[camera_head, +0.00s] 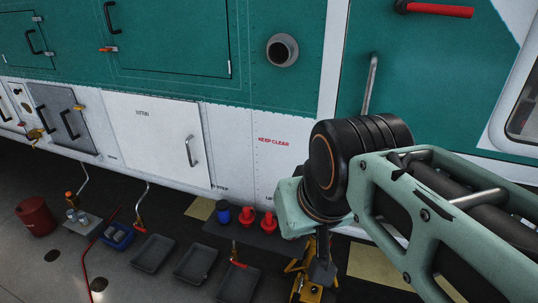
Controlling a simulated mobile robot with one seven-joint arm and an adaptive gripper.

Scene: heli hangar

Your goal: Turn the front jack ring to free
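My arm reaches in from the right in the head view. Its wrist points down, and my gripper (321,268) shows only as a small dark grey part below the wrist. Its fingertips are not clear, so I cannot tell whether it is open or shut. A yellow metal object (306,289), which may be the front jack, stands right below and beside the gripper at the bottom edge. It is partly hidden by the gripper and cut off by the frame. I cannot make out its ring or the ring's setting, nor whether the gripper touches it.
The green and white helicopter side (180,80) runs across behind. On the floor are several grey trays (153,254), a red bucket (36,216), a blue bin (117,236), and a dark mat (262,236) with red items (268,222) and a blue jar (222,211).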

